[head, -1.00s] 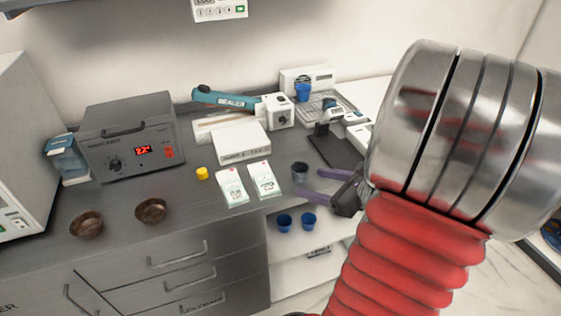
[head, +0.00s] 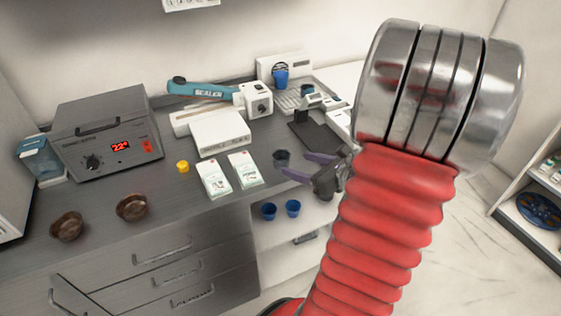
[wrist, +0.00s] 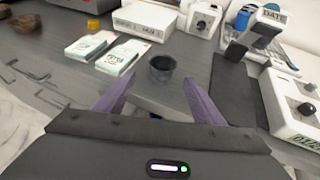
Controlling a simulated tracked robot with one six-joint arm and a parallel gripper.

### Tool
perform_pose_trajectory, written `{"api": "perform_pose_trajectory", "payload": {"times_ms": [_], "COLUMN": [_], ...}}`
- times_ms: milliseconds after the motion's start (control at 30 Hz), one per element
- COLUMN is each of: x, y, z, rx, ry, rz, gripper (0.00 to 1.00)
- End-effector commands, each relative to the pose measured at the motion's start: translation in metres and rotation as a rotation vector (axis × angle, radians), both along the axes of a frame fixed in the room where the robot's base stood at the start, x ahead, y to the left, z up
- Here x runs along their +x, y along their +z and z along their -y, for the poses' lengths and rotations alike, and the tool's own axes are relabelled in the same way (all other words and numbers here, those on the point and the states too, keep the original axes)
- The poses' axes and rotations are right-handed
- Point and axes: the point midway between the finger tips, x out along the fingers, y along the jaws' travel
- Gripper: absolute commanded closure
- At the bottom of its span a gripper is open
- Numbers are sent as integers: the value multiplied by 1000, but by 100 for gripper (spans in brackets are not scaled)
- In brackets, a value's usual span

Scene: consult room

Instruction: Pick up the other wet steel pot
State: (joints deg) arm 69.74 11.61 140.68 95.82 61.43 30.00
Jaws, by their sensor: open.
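A small dark grey, metal-looking pot (head: 281,158) stands upright near the front edge of the counter. In the wrist view the pot (wrist: 162,68) is just beyond my fingertips, roughly centred between them. Its wetness cannot be made out. My gripper (head: 294,163) has purple fingers spread apart, with nothing between them; in the wrist view it (wrist: 157,83) points at the pot. A blue pot (head: 280,75) stands at the back by a wire rack (head: 295,98). A darker small item on the rack is too small to identify.
Two white packets (head: 214,178) lie left of the pot, with a yellow cap (head: 183,167) farther left. Two brown bowls (head: 67,226) sit at the counter's left front. A black mat (head: 318,137) lies right.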

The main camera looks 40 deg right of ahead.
Motion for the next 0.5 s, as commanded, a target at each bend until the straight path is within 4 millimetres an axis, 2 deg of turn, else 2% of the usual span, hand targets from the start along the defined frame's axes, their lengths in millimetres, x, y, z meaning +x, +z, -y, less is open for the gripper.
{"api": "perform_pose_trajectory", "payload": {"times_ms": [300, 500], "x": [36, 44], "y": [-15, -19], "z": [-1, -1], "rx": [2, 1], "ry": [1, -2], "rz": [-1, -1], "gripper": [38, 38]}}
